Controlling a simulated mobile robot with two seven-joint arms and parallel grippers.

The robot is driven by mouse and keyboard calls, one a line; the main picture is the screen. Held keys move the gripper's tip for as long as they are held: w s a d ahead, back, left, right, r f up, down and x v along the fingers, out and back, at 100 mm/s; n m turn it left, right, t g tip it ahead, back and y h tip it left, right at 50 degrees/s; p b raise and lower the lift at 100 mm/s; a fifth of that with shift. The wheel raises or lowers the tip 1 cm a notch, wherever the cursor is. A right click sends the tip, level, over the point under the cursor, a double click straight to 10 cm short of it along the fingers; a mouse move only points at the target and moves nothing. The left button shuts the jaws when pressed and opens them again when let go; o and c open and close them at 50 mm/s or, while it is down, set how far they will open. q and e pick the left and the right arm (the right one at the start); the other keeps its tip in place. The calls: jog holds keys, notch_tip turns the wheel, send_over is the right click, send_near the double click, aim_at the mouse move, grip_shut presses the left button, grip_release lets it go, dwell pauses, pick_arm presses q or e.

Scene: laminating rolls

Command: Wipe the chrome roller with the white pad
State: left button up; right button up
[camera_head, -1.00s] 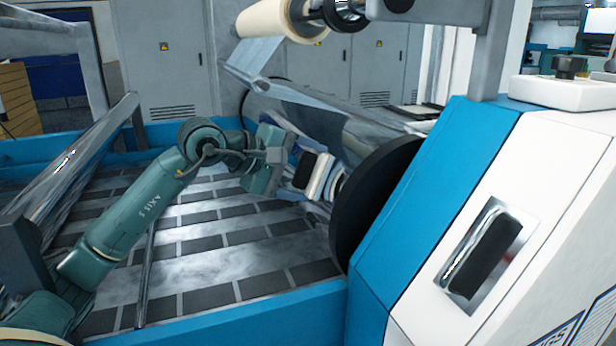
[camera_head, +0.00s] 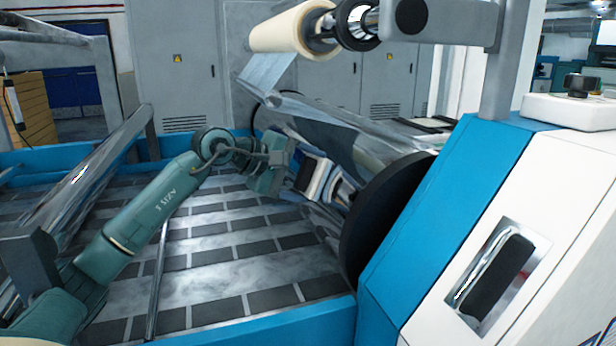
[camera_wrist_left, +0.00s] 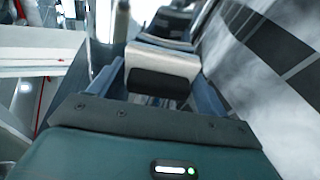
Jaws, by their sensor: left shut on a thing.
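The white pad (camera_head: 318,182), with a dark block on it, is held at the end of my left arm in the head view. My left gripper (camera_head: 300,175) is shut on it. In the left wrist view the pad (camera_wrist_left: 165,62) sits between the two fingers (camera_wrist_left: 160,95), its white edge above a black block. A large shiny chrome roller (camera_head: 345,130) slopes behind and above the pad, ending at a black disc (camera_head: 385,220). The pad is beside the roller's lower side; whether it touches is unclear. My right gripper is out of view.
A second shiny roller (camera_head: 85,170) stands at the left. A cream roll (camera_head: 285,30) hangs above. A blue and white machine housing (camera_head: 455,200) blocks the right. A blue rail (camera_head: 250,328) runs along the front, and the patterned bed (camera_head: 215,270) below the arm is open.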

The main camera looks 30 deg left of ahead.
pick_arm(q)
jog(key=shift+w+a, duration=0.3)
jog(key=shift+a, duration=0.05)
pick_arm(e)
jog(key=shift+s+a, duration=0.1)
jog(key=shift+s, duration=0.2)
